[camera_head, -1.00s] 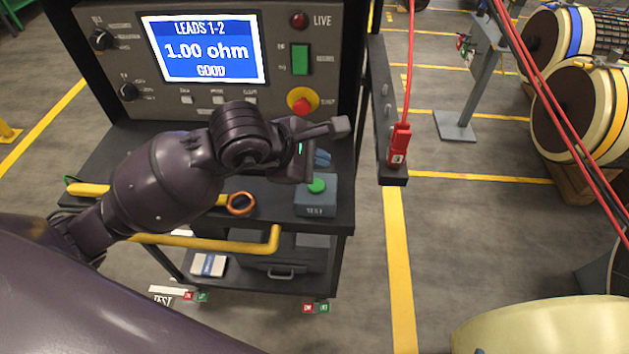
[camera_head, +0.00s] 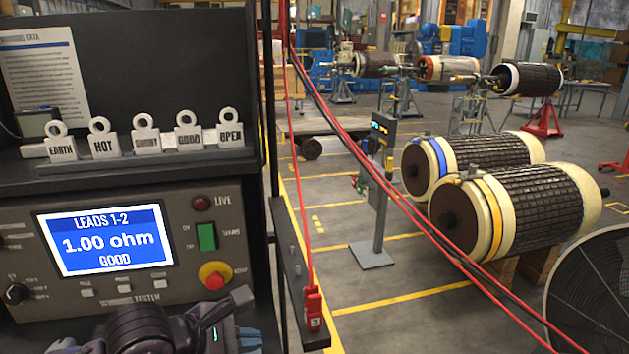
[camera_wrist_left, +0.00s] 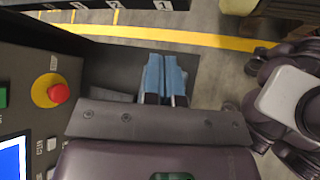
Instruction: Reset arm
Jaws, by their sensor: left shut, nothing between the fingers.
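My left gripper (camera_head: 250,338) is at the bottom of the head view, in front of the tester panel, partly cut off by the picture's lower edge. In the left wrist view its two blue fingertips (camera_wrist_left: 165,76) lie together with nothing between them. The tester (camera_head: 120,262) has a lit screen (camera_head: 105,240) reading "LEADS 1-2, 1.00 ohm, GOOD". Its red stop knob (camera_head: 215,275) also shows in the left wrist view (camera_wrist_left: 58,94), left of the gripper. My right gripper is not visible.
Labelled tags (camera_head: 145,135) stand on the shelf above the tester. A red lead plug (camera_head: 313,308) sits on the dark rail right of it, with red cables crossing rightward. A grey post (camera_head: 377,195) and two rotors (camera_head: 515,205) stand beyond. Open floor lies between.

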